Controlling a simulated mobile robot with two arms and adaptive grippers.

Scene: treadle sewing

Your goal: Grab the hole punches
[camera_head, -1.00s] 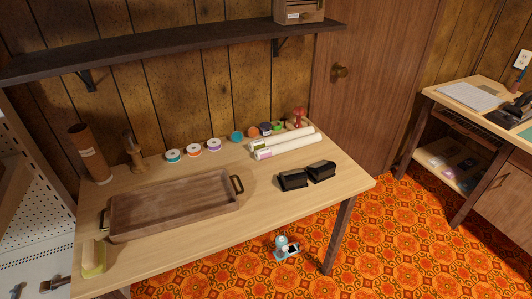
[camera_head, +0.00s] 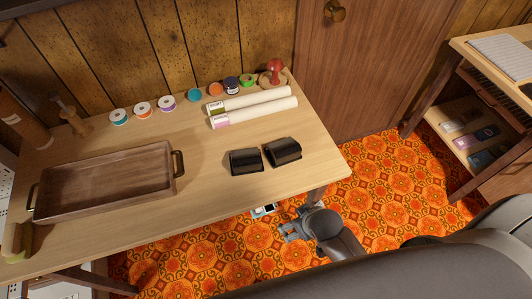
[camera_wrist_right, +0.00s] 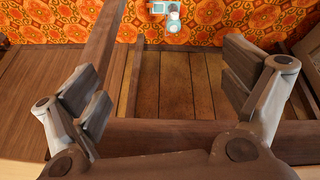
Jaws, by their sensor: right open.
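Two black hole punches lie side by side on the right part of the wooden table (camera_head: 120,222), the left punch (camera_head: 246,161) and the right punch (camera_head: 283,151). They sit close together near the front edge. My right gripper (camera_head: 284,229) is in front of the table and below its top, apart from both punches. In the right wrist view its fingers (camera_wrist_right: 165,88) are spread with nothing between them. The punches do not show in that view. My left gripper is not in view.
A wooden tray (camera_head: 62,209) fills the table's left part. Paper rolls (camera_head: 255,110), several tape spools and a red-handled stamp (camera_head: 274,72) stand behind the punches. A teal and white object (camera_wrist_right: 170,14) lies on the patterned floor. The tabletop between tray and punches is clear.

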